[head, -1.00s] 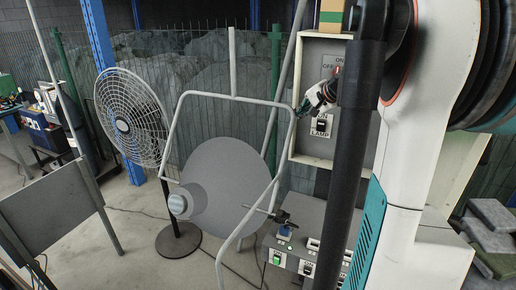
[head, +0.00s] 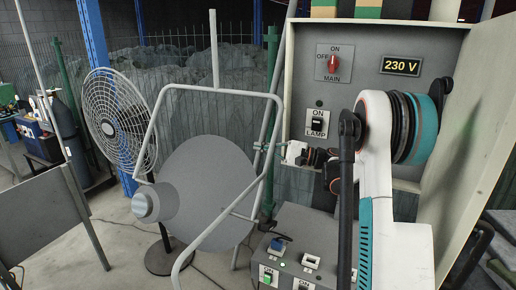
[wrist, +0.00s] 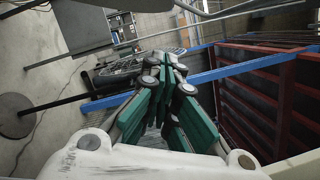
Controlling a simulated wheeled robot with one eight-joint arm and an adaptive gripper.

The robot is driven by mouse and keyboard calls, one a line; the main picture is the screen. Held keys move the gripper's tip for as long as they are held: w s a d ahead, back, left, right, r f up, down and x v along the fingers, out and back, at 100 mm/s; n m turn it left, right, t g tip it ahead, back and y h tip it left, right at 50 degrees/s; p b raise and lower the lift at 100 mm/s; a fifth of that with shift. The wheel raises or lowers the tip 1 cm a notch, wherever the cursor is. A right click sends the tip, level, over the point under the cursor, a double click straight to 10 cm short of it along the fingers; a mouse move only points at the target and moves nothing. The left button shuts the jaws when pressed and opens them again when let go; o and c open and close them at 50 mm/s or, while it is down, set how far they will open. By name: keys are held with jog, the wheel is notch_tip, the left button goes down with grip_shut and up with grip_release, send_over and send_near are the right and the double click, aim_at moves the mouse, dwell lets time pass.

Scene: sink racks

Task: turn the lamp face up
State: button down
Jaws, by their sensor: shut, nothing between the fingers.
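The lamp (head: 215,185) seems to be the grey round disc with a pale cylindrical knob (head: 146,204) on its left side, inside a bent tube frame (head: 225,92). The disc looks tilted, its plain grey side towards the head camera; I cannot see a lit face. My gripper (head: 262,147) is shut and empty. Its fingertips point left and overlap the frame's right-hand bar in the head view; I cannot tell whether they touch. The wrist view shows the closed green-padded fingers (wrist: 177,85).
A panel box (head: 291,75) with a MAIN dial (head: 334,62) and LAMP switch (head: 317,123) stands behind my arm. A switch box (head: 330,225) sits below. A fan (head: 117,125) stands left, and a grey board (head: 45,215) nearer left. Some floor is open between them.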

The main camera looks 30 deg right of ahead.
aim_at(222, 146)
jog(key=w+a+r+b, duration=0.1)
jog(key=w+a+r, duration=0.1)
jog(key=a, duration=0.7)
jog(key=shift+w+a+r, duration=0.2)
jog(key=shift+w+r, duration=0.15)
jog(key=shift+w, duration=0.5)
jog(key=shift+r, duration=0.1)
jog(key=s+a+r+n+p, duration=0.1)
jog(key=r, duration=0.1)
jog(key=s+a+r+n+p, duration=0.1)
jog(key=a+r+n, duration=0.1)
jog(key=s+a+r+n+g+p, duration=0.1)
jog(key=r+p, duration=0.1)
jog(key=r, duration=0.1)
jog(key=shift+s+a+n+h, duration=0.15)
jog(key=shift+a+n+h, duration=0.05)
jog(key=shift+n+h, duration=0.1)
jog(key=shift+s+a+r, duration=0.15)
jog(key=shift+a+r, duration=0.05)
jog(key=shift+f, duration=0.15)
